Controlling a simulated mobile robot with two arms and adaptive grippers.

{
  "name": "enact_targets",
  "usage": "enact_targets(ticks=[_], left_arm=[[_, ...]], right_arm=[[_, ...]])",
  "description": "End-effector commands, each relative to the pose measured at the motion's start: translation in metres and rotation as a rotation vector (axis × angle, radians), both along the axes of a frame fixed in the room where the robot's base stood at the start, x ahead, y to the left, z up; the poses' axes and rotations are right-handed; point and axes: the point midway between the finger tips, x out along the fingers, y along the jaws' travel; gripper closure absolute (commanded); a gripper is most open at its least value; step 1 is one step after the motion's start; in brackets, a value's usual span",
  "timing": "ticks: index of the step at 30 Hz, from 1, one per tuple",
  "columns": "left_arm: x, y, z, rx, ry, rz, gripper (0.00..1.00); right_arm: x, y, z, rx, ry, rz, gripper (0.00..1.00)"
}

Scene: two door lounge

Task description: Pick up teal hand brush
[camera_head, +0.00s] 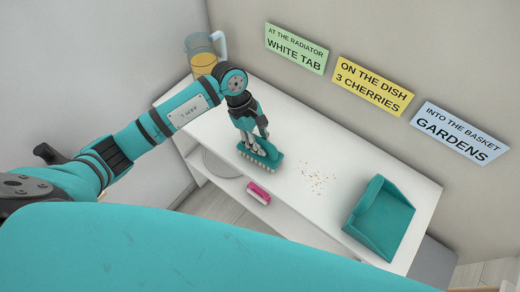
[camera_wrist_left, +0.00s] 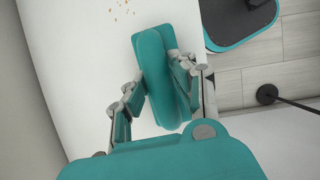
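The teal hand brush (camera_head: 262,155) stands bristles down on the white table, left of the crumbs. My left gripper (camera_head: 256,143) is down at the brush, with its fingers on either side of the upper part. In the left wrist view the brush (camera_wrist_left: 155,75) lies between the two fingers of the left gripper (camera_wrist_left: 158,82), very close to both. Whether the fingers press on it cannot be told, as the contact is partly hidden. The brush does not look lifted off the table. My right gripper is not in view.
The white table (camera_head: 325,205) has crumbs (camera_head: 317,180) in the middle and a teal dustpan (camera_head: 382,218) at the right. A pink-and-white brush (camera_head: 258,193) and a grey plate (camera_head: 220,163) are on the lower shelf. A jug (camera_head: 203,58) stands at the far left, near the wall.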

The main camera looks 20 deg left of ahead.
Motion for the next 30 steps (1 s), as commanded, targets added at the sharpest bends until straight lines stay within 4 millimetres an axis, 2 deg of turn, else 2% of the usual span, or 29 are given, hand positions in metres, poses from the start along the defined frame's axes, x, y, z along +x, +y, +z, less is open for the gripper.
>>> enact_targets(ticks=[1, 5, 22, 26, 30], left_arm=[[0.0, 0.0, 0.0, 0.0, 0.0, 0.0, 0.85], [0.0, 0.0, 0.0, 0.0, -0.001, 0.0, 1.0], [0.001, 0.0, 0.004, -0.001, -0.003, -0.001, 1.0], [0.001, 0.0, 0.013, 0.001, -0.005, -0.001, 1.0], [0.002, 0.0, 0.033, 0.0, -0.007, -0.001, 1.0]], right_arm=[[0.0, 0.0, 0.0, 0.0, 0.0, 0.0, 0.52], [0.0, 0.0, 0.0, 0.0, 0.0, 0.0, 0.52], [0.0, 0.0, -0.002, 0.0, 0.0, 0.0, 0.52], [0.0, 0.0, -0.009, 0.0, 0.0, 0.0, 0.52], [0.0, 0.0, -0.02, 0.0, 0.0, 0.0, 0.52]])
